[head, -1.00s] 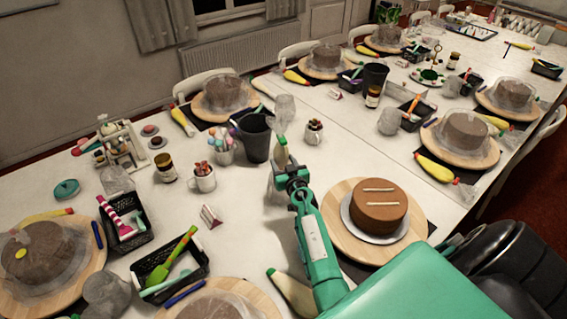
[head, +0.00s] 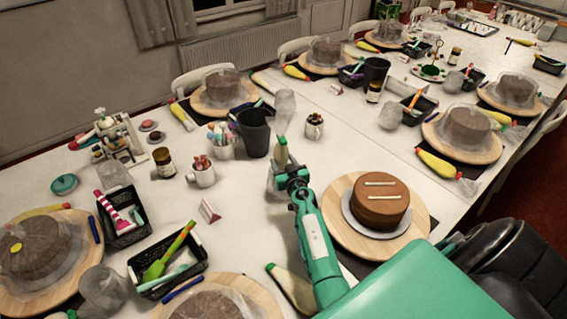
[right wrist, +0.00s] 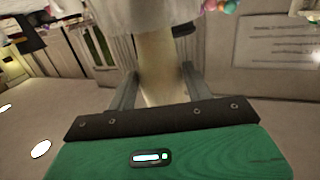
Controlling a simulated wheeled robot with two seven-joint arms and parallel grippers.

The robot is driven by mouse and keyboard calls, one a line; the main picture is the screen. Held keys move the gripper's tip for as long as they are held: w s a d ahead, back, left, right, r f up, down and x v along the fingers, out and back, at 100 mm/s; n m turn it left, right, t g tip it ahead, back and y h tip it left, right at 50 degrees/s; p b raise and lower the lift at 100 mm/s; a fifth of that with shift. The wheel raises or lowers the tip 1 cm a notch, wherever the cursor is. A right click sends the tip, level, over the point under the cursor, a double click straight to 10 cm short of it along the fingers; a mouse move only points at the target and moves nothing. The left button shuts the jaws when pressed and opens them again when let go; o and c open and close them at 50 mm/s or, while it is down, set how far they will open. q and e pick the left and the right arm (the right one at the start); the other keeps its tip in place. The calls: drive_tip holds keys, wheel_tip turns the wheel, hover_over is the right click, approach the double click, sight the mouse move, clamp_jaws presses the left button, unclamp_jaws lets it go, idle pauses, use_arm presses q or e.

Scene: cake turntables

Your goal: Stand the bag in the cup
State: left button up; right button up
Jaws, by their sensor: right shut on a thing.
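My right gripper (head: 284,166) is shut on a piping bag (head: 281,150) and holds it roughly upright above the table. The bag has a pale yellow body and a translucent end (head: 284,108) pointing up. In the right wrist view the pale bag (right wrist: 155,65) stands between the two fingers, its whitish end at the top edge. The tall black cup (head: 254,136) stands on the table, just left of and beyond the bag, apart from it. Its inside is mostly hidden. My left gripper is not in view.
A chocolate cake (head: 381,207) on a board is at right. Another piping bag (head: 295,290) lies in front.

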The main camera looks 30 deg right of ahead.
drive_tip(key=shift+f, duration=0.35)
drive_tip(key=o, duration=1.1)
drive_tip(key=shift+c, duration=0.2)
drive_tip(key=shift+s+a+r+p, duration=0.25)
drive_tip(key=shift+s+p, duration=0.15)
drive_tip(key=shift+s, duration=0.3)
drive_tip(key=shift+s+a+r+p, duration=0.15)
drive_tip(key=shift+s+r+p, duration=0.15)
drive_tip(key=shift+s, duration=0.35)
drive_tip(key=shift+r+p+v, duration=0.1)
drive_tip(key=shift+p+v, duration=0.25)
drive_tip(key=shift+v, duration=0.35)
drive_tip(key=shift+r+p+v, duration=0.15)
drive_tip(key=shift+p+v, duration=0.2)
drive_tip(key=shift+v, duration=0.3)
drive_tip(key=shift+s+a+r+p, duration=0.1)
drive_tip(key=shift+s+r+p, duration=0.25)
drive_tip(key=shift+r+p, duration=0.45)
drive_tip(key=s+r+p, duration=0.1)
drive_tip(key=p, duration=0.1)
drive_tip(key=s+r+p, duration=0.2)
drive_tip(key=r+p, duration=0.1)
drive_tip(key=shift+s+a+r+p, duration=0.1)
drive_tip(key=shift+a+r+p, duration=0.05)
drive_tip(key=shift+a+p, duration=0.2)
